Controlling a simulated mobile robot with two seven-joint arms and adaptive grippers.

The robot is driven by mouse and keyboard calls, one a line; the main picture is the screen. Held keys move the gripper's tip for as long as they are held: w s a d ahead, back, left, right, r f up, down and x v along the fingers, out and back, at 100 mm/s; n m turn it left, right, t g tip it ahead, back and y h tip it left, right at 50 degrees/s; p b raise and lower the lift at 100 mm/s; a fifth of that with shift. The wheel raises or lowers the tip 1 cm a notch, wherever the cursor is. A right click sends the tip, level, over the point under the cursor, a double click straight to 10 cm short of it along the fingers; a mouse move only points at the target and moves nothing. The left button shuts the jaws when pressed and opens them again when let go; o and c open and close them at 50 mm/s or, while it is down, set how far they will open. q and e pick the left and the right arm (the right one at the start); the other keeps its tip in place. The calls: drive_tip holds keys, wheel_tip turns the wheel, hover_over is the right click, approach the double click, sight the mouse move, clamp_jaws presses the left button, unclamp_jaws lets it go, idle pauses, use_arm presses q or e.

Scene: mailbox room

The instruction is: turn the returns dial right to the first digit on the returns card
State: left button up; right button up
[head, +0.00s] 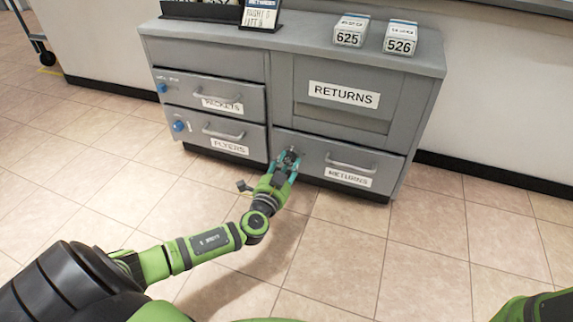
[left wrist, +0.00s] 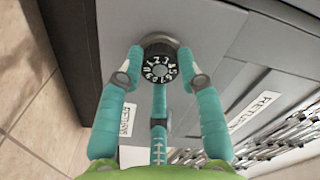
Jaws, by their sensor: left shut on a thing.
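The returns dial (left wrist: 160,68) is black with white digits around its rim and a grey hub. It sits on the front of the lower right drawer labelled RETURNS (head: 345,165). My left gripper (head: 287,160) is at the dial, left of the drawer handle. In the left wrist view its teal fingers (left wrist: 160,85) are closed around the dial from the sides and below. The returns card (head: 261,14) stands on the cabinet top, cut off by the upper picture edge; its digits are too small to read surely. My right gripper is out of view.
The grey cabinet (head: 280,68) has left drawers labelled PACKETS (head: 222,103) and FLYERS (head: 229,145), each with a blue knob. Two boxes, 625 (head: 350,38) and 526 (head: 400,44), stand on top. The tiled floor before the cabinet is clear.

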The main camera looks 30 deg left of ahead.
use_arm(q)
drive_tip(key=shift+a+m, duration=0.1)
drive_tip(key=shift+m, duration=0.2)
drive_tip(key=o, duration=1.1)
drive_tip(key=shift+o, duration=0.2)
drive_tip(key=shift+s, duration=0.1)
drive_tip(key=shift+s, duration=0.25)
drive_tip(key=v, duration=1.1)
drive_tip(key=shift+s, duration=0.15)
